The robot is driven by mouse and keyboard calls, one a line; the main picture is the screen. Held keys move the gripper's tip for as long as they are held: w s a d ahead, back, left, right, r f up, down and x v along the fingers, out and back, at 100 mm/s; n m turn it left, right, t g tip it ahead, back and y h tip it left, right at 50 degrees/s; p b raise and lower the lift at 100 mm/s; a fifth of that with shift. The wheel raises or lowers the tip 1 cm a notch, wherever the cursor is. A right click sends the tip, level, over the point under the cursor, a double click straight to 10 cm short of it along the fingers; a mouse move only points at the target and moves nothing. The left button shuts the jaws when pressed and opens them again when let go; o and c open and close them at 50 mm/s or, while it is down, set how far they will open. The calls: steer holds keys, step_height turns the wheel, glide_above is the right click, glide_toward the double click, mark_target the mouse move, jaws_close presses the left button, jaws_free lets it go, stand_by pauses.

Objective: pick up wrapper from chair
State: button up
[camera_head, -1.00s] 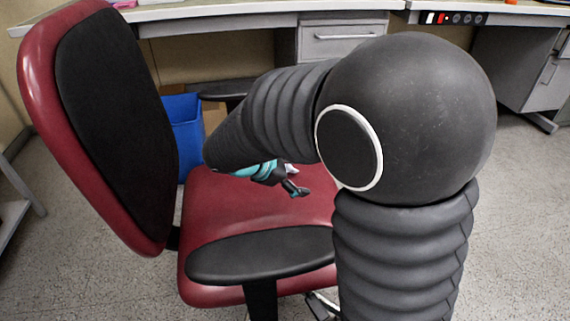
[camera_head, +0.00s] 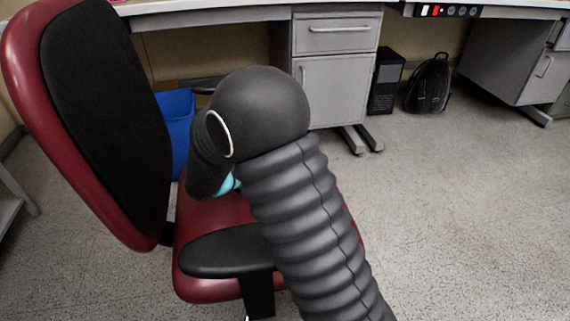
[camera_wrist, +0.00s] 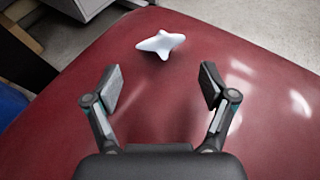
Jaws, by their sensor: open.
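The wrapper (camera_wrist: 160,44) is a small white crumpled piece. In the wrist view it lies on the red chair seat (camera_wrist: 75,120), near the seat's far edge. My gripper (camera_wrist: 160,86) is open and empty above the seat, with its fingers spread wide. The wrapper lies beyond the fingertips, roughly centred between them and apart from both. In the head view my arm hides the wrapper and my gripper's fingers. The red chair seat (camera_head: 192,218) shows there below my arm.
The chair has a tall red and black backrest (camera_head: 105,110) at left and a black armrest (camera_head: 225,252) in front. A blue bin (camera_head: 179,125), a grey desk cabinet (camera_head: 336,85) and a black backpack (camera_head: 429,84) stand behind. The floor at right is clear.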

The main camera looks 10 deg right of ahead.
steer(key=shift+x, duration=3.1)
steer(key=shift+s+d+r, duration=0.15)
steer(key=shift+d+r, duration=0.05)
steer(key=c, duration=0.9)
